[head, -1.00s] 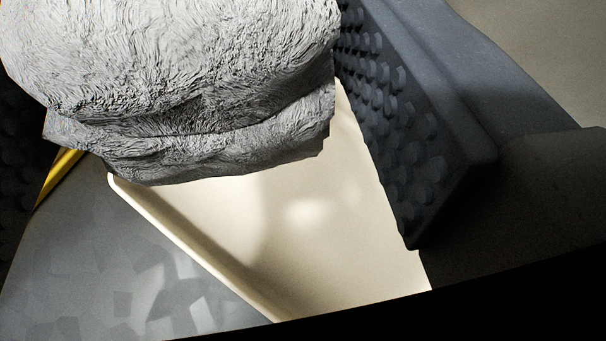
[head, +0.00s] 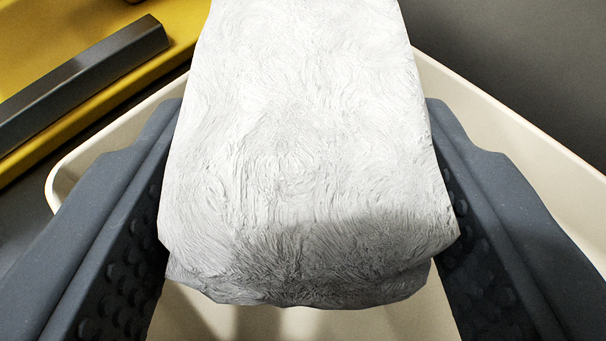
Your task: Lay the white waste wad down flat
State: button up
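The white waste wad (head: 305,150) is a thick, wrinkled, pale block that fills the middle of the head view. My gripper (head: 304,125) has one dark studded finger on each side of it. Both fingers appear to press on the wad's sides, so the gripper is shut on it. The wad is over a cream tray (head: 530,135), whose rim shows on both sides and whose floor shows below the wad's near end. The wad hides most of the tray's inside and its own underside. I cannot tell whether it touches the tray floor.
A yellow structure (head: 185,20) with a dark grey bar (head: 85,80) on it stands at the upper left, beyond the tray rim. Dark grey floor (head: 530,50) lies at the upper right, and it looks clear.

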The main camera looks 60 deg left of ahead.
jog(key=o, duration=1.1)
